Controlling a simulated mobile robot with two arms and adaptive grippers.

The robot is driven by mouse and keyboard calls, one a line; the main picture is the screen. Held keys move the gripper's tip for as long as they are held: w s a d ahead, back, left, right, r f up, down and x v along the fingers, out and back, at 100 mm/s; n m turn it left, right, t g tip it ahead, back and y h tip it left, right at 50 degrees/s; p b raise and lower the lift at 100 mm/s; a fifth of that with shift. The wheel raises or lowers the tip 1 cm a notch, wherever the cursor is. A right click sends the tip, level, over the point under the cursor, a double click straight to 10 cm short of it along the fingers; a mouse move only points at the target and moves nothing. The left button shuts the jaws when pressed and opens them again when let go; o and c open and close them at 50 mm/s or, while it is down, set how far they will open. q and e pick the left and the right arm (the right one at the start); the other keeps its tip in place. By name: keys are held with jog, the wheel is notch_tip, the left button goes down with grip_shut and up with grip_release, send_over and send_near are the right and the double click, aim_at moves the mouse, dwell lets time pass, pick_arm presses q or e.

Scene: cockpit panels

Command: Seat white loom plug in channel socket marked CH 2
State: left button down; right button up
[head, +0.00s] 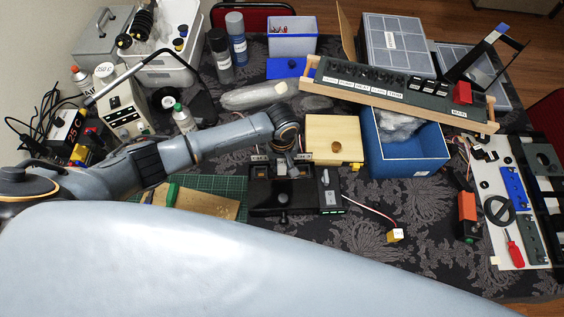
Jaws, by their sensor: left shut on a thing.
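My left gripper (293,158) reaches in from the left and points down over the back of a black fixture (283,197). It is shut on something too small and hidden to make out. Small white labels stand at the fixture's back edge; I cannot read which one is CH 2. A grey module (331,197) with green terminals adjoins the fixture on the right. Thin red, white and dark wires run from there to a small yellowish block (395,235) lying on the dark cloth. I cannot clearly identify the white loom plug. My right gripper is not in view.
A wooden block (334,132) and a blue bin (408,150) stand behind the fixture. A long switch panel (398,88) lies across the bin. A green mat (222,184) is left. Patterned cloth is free in front of the yellowish block. My pale arm link covers the foreground.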

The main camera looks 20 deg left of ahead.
aim_at(282, 165)
pick_arm(q)
jog(key=shift+f+b, duration=0.3)
jog(key=shift+f, duration=0.55)
jog(key=c, duration=1)
grip_release()
notch_tip(282, 165, up, 12)
jog(key=shift+s, duration=0.1)
